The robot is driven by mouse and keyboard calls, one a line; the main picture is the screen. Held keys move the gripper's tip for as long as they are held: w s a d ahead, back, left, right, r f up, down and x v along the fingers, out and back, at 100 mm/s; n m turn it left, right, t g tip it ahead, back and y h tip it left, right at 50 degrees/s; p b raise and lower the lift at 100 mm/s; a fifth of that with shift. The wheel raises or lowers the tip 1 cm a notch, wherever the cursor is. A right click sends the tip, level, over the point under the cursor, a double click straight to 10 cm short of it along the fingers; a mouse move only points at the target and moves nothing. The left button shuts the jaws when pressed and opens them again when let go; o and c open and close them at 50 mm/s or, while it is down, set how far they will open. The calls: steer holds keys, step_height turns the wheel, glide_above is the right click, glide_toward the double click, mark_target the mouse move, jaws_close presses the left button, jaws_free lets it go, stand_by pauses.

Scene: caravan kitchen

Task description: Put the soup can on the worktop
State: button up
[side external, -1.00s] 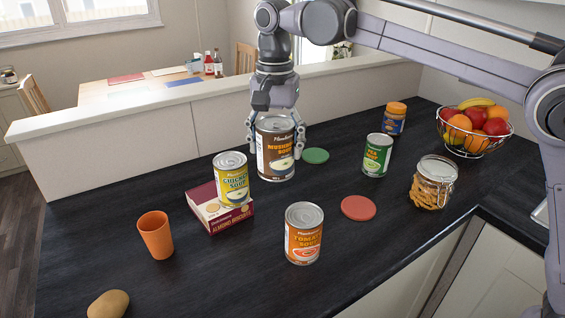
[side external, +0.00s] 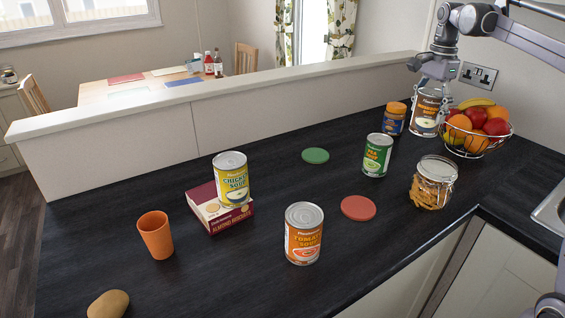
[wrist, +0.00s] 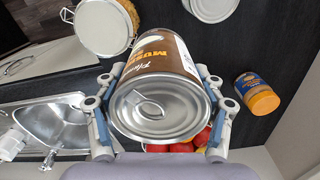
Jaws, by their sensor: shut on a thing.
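The brown mushroom soup can (side external: 427,112) is upright in my gripper (side external: 431,91), at the back right of the worktop (side external: 330,245). In the wrist view my gripper (wrist: 160,78) is shut around the can (wrist: 163,93), with a finger on each side and its metal lid facing the camera. I cannot tell whether its base touches the worktop. A yellow chicken soup can (side external: 231,180) stands on a dark red biscuit box (side external: 218,214). An orange tomato soup can (side external: 303,235) stands at the front, and a green pea soup can (side external: 377,156) stands right of centre.
Close to the held can are a fruit bowl (side external: 474,146) and a blue jar with an orange lid (side external: 394,119). A glass jar (side external: 434,183), red disc (side external: 358,208), green disc (side external: 315,156), orange cup (side external: 155,235) and potato (side external: 108,304) are spread out. The back left is clear.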

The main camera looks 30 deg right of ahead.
steer(key=s+d+m, duration=0.7)
steer(key=s+d, duration=1.1)
steer(key=shift+s+f, duration=0.1)
steer(key=shift+f, duration=7.75)
steer(key=shift+f, duration=0.1)
steer(key=o, duration=1.6)
